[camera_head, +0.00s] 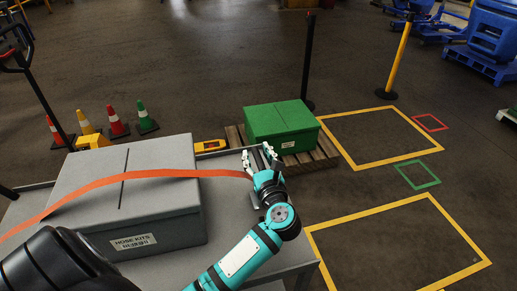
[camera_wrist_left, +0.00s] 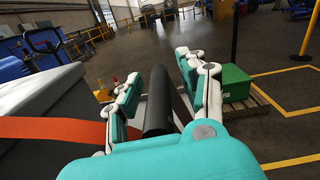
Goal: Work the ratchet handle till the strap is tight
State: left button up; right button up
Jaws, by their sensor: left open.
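A grey box (camera_head: 120,215) labelled "HOSE KITS" lies on a grey cart or table (camera_head: 230,235). The orange strap (camera_head: 150,174) runs over the box and leads to my left gripper (camera_head: 257,153) past the box's right side. In the left wrist view, the strap (camera_wrist_left: 55,129) comes in from the left. A black cylindrical handle (camera_wrist_left: 158,100) lies between the open fingers of my left gripper (camera_wrist_left: 160,72), with a gap visible on the right finger's side. The ratchet body is mostly hidden behind the gripper. My right gripper is out of view.
A green box (camera_head: 282,124) sits on a wooden pallet (camera_head: 325,155) beyond the gripper. Several cones (camera_head: 116,122) and a yellow item (camera_head: 209,146) stand behind the grey box. Posts (camera_head: 399,58) stand farther back. Taped floor areas (camera_head: 400,160) at right are empty.

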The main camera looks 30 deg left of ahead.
pick_arm(q)
jog(key=shift+s+r, duration=0.1)
jog(key=shift+s, duration=0.05)
jog(key=shift+c, duration=0.4)
jog(key=c, duration=0.4)
grip_shut()
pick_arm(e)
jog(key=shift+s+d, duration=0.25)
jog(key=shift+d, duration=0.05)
